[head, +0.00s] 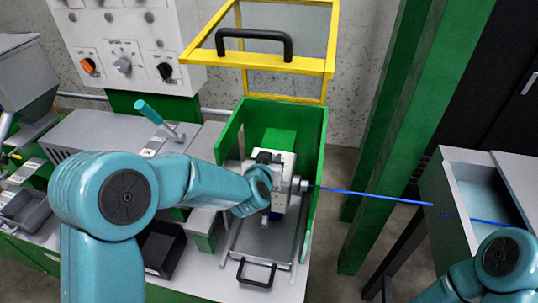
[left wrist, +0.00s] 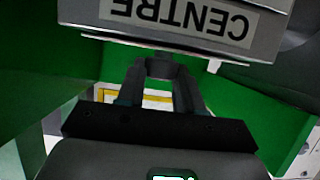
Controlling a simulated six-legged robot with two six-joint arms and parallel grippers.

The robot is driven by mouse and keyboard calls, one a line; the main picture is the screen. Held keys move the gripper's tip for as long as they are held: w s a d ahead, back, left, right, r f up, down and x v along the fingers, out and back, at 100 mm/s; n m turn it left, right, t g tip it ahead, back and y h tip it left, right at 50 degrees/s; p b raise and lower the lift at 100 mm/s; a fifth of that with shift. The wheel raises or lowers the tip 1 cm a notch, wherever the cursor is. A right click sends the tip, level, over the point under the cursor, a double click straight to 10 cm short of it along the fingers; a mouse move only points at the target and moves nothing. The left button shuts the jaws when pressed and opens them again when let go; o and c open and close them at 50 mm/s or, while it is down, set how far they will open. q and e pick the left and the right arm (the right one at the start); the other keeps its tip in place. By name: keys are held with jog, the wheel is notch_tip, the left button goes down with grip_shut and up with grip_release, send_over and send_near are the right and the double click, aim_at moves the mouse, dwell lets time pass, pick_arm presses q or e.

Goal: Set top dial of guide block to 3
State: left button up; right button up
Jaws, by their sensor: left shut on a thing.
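The guide block (head: 289,166) stands inside a green open-fronted housing (head: 314,150) in the head view. My left arm reaches across to it and hides much of its left side. In the left wrist view my left gripper (left wrist: 160,78) has its two fingers closed on a small dark dial (left wrist: 160,67). The dial's number marks cannot be read. A grey plate (left wrist: 190,25) labelled CENTRE, upside down, is close by at the top of that view. My right arm shows at the lower right of the head view; its gripper is out of frame.
A blue cable (head: 370,195) runs from the guide block rightwards to a grey trough (head: 460,205). A yellow-framed guard (head: 270,62) is raised above the housing. Green posts (head: 400,110) stand to the right. A control panel (head: 125,45) with knobs is at the back left.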

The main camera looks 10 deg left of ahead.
pick_arm(q)
jog(key=o, duration=1)
jog(key=shift+r, duration=0.1)
jog(key=shift+o, duration=0.2)
jog(key=v, duration=1.6)
jog(key=shift+s+b, duration=0.25)
jog(key=shift+b, duration=0.05)
